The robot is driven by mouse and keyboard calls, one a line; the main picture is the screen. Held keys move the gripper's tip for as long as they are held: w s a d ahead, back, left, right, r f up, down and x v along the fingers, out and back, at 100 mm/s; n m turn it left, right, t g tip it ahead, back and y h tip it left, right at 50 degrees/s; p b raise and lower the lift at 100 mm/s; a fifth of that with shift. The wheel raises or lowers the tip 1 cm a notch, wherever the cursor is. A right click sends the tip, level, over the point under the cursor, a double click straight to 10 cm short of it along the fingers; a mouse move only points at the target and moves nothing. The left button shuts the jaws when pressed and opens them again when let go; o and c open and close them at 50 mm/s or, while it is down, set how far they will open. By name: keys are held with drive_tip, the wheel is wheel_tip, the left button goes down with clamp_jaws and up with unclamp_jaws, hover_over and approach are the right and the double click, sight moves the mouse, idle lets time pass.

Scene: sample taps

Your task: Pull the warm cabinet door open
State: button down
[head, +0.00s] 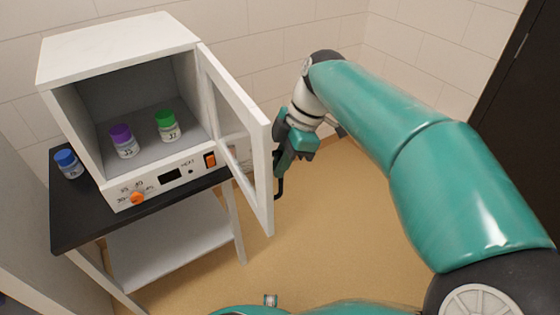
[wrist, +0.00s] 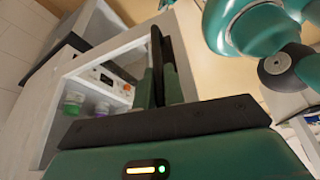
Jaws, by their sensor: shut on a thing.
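The white warm cabinet (head: 120,45) stands on a black-topped table at the left in the head view. Its door (head: 262,130), a white frame with a window, is hinged on the right and stands wide open. The door also shows in the wrist view (wrist: 110,52). My gripper (head: 281,172) is at the outer side of the door, near its free edge. A dark handle (head: 279,188) shows just below it.
Inside the cabinet stand a purple-capped jar (head: 124,142) and a green-capped jar (head: 167,126). A blue-capped jar (head: 68,163) stands on the black tabletop (head: 75,215) outside. The floor (head: 330,220) right of the door is clear. A dark door (head: 510,80) is at the right.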

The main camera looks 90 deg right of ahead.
drive_tip(key=c, duration=1.5)
unclamp_jaws()
drive_tip(key=v, duration=1.4)
drive_tip(key=shift+w, duration=0.1)
